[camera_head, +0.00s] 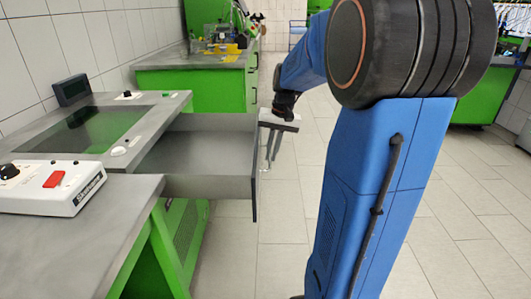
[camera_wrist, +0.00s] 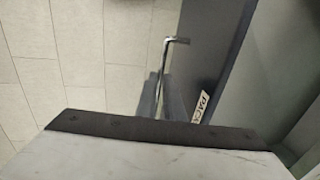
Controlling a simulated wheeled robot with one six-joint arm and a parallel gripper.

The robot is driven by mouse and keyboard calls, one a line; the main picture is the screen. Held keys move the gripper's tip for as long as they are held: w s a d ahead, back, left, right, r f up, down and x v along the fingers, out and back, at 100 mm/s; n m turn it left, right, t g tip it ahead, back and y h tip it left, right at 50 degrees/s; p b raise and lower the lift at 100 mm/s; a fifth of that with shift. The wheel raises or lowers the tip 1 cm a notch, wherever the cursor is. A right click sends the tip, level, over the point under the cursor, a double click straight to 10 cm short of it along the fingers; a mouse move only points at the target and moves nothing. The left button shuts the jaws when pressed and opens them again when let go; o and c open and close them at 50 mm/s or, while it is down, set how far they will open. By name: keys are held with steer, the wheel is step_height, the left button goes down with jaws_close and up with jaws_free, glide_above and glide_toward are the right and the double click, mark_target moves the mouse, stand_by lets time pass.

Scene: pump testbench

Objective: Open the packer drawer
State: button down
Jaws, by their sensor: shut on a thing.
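The grey packer drawer (camera_head: 215,150) stands pulled well out of the bench, and its inside shows empty in the head view. Its dark front panel (camera_head: 255,168) faces right. In the wrist view the front (camera_wrist: 218,60) carries a white label (camera_wrist: 204,104) with partly visible letters like "PACK". A thin metal handle (camera_wrist: 176,40) sticks out from the front. My gripper (camera_head: 268,163) is at the outer side of the drawer front, shut on the handle. In the wrist view its fingers (camera_wrist: 158,90) are around the handle bar, partly hidden by the pale gripper body.
The bench top (camera_head: 90,240) carries a white control box (camera_head: 55,187) with a red switch and a dark glass plate (camera_head: 95,130). A green cabinet (camera_head: 195,85) stands behind. Tiled floor (camera_head: 285,230) right of the drawer is free.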

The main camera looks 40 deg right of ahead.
steer(key=c, duration=1.9)
jaws_free()
steer(key=shift+r, duration=0.1)
step_height(320, 180, up, 17)
steer(key=s+d, duration=0.2)
steer(key=shift+d, duration=0.35)
